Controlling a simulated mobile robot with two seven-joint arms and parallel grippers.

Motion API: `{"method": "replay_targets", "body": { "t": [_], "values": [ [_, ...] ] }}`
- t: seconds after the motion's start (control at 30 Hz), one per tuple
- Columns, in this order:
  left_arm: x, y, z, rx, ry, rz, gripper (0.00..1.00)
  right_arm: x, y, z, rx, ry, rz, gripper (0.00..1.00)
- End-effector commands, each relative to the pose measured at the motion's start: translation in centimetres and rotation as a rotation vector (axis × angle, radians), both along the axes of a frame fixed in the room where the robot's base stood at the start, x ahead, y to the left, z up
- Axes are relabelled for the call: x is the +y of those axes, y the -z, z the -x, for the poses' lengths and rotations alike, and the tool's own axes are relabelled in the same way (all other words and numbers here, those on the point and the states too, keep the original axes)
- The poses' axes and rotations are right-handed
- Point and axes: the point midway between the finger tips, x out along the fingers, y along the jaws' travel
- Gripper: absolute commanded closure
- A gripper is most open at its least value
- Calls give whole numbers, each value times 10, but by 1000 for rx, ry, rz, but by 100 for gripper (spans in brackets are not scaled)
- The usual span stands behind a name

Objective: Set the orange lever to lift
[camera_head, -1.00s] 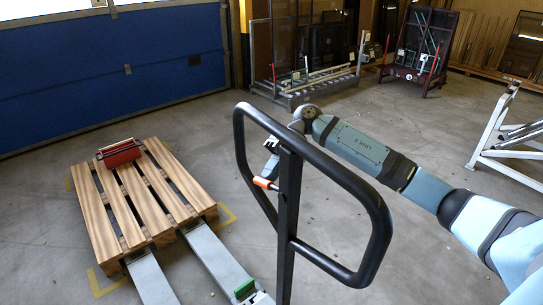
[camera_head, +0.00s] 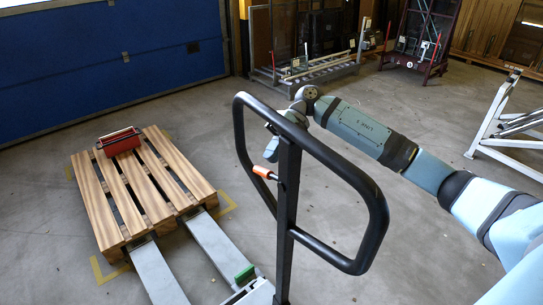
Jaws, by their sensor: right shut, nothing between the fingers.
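The black loop handle (camera_head: 381,232) of a pallet jack stands upright in the middle of the camera_head view. The small orange lever (camera_head: 264,172) sticks out to the left of the handle's post. My right arm comes in from the right and reaches behind the loop. My right gripper (camera_head: 271,150) is shut and empty, just above the orange lever and partly hidden by the handle's frame and post. I cannot tell whether it touches the lever. My left gripper is not in view.
The jack's grey forks (camera_head: 212,243) run toward a wooden pallet (camera_head: 97,203) carrying a red toolbox (camera_head: 120,141). A green block (camera_head: 245,274) sits at the fork's base. A white metal frame (camera_head: 492,128) stands at the right. Open floor lies right of the handle.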

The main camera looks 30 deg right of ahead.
Motion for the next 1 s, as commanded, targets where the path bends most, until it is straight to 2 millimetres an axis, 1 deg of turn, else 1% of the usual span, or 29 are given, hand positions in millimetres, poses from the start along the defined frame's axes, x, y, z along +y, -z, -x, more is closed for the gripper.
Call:
{"method": "replay_targets", "body": {
  "t": [0.3, 0.5, 0.6, 0.7, 1.0],
  "values": [
    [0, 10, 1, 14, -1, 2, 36, -60, -36, -19, -5, 5, 2, 100],
    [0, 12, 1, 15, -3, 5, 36, -91, -55, -29, -3, 4, 2, 100],
    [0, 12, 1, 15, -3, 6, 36, -100, -61, -31, -3, 1, 2, 100],
    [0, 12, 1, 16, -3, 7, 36, -105, -64, -33, -3, 1, 0, 100],
    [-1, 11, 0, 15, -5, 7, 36, -106, -65, -33, -2, 1, 1, 100]
  ]
}}
